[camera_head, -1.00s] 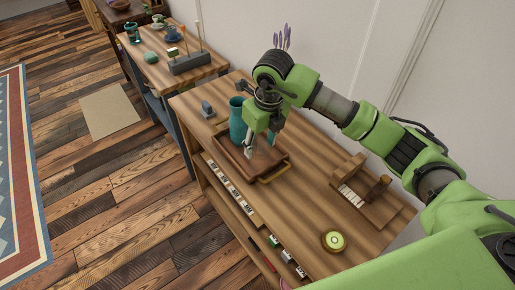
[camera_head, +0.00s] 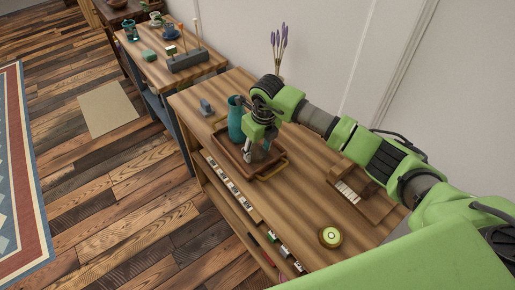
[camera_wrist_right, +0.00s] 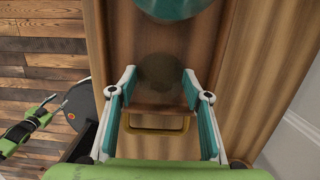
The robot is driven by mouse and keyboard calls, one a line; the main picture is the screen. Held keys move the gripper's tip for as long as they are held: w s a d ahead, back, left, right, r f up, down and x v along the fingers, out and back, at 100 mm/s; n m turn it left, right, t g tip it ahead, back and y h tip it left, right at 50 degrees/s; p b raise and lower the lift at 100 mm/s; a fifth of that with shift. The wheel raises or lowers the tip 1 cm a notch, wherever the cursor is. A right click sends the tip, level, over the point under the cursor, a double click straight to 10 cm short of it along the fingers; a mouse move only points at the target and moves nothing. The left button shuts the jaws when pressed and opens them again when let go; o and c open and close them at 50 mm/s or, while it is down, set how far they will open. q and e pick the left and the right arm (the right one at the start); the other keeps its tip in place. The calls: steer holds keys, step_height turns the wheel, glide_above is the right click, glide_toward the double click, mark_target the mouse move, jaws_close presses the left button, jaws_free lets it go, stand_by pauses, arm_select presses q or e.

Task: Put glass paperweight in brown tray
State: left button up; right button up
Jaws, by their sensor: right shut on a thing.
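The glass paperweight (camera_wrist_right: 159,70) is a dark, see-through round thing in the right wrist view. It sits between the teal-padded fingertips of my right gripper (camera_head: 258,153), which is shut on it. The brown tray (camera_head: 232,157) lies on the wooden shelf top. Its floor (camera_wrist_right: 150,42) and gold handle show below the gripper in the right wrist view. The paperweight is over the tray; I cannot tell whether it touches the floor. My left gripper (camera_wrist_right: 42,112) shows small at the left edge of the right wrist view; its jaws are unclear.
A teal jug (camera_head: 235,120) stands close to the gripper at the tray's far side. A grey object (camera_head: 206,107) is left of it. A wooden holder (camera_head: 358,188) and a round green-and-yellow item (camera_head: 331,237) lie nearer. Bare wood lies between.

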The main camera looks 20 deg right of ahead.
mark_target(261, 155)
steer(key=o, duration=1.3)
steer(key=shift+f, duration=0.1)
steer(key=shift+c, duration=0.2)
steer(key=shift+r, duration=0.3)
step_height(261, 155, up, 12)
steer(key=s+b, duration=0.1)
steer(key=shift+s+d+f+b, duration=0.2)
steer(key=shift+s+d+b, duration=0.15)
steer(key=shift+s+b, duration=0.05)
steer(key=shift+a+f, duration=0.1)
